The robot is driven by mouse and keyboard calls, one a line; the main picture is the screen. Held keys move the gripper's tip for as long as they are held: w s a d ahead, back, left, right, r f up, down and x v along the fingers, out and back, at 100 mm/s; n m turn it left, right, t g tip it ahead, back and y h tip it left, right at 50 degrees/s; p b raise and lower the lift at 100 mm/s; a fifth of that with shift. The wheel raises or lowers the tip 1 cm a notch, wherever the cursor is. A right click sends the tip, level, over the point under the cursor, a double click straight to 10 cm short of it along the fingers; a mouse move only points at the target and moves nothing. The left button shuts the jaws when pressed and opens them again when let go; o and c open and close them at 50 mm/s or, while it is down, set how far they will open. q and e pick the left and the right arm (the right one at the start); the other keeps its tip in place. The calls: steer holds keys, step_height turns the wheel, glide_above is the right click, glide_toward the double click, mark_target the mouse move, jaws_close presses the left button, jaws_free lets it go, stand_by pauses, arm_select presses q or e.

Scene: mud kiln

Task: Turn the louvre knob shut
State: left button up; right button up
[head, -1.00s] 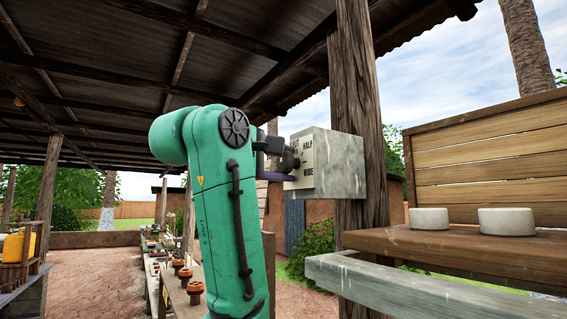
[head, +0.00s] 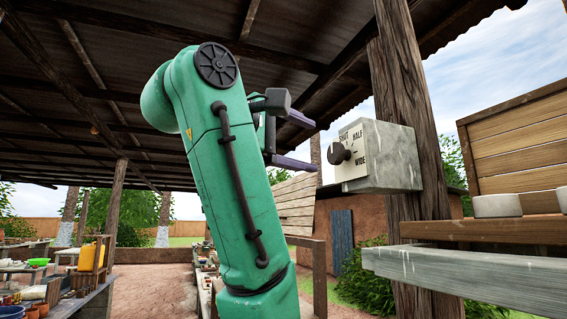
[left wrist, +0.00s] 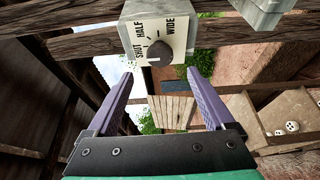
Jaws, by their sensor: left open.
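The louvre knob (head: 339,153) is dark and round. It sits on a pale plate marked SHUT, HALF and WIDE, on the face of a grey box (head: 391,157) fixed to a wooden post. My left gripper (head: 306,140) is open and empty, left of the knob and apart from it. In the left wrist view the knob (left wrist: 160,52) lies beyond the gap between the two purple fingers (left wrist: 160,76), with the box (left wrist: 160,10) above it. I cannot tell surely which mark the knob points to. My right gripper is not in view.
The wooden post (head: 405,110) stands behind the box. A bench (head: 75,290) with bowls stands at the far left. Open air lies between gripper and knob.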

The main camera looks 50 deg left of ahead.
arm_select(q)
steer(key=s+b, duration=0.2)
steer(key=s, duration=0.1)
steer(key=s+b, duration=0.1)
steer(key=s, duration=0.1)
steer(key=shift+s+d, duration=0.2)
steer(key=shift+d, duration=0.1)
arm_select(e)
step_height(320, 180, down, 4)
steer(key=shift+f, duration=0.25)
arm_select(q)
steer(key=shift+w, duration=0.1)
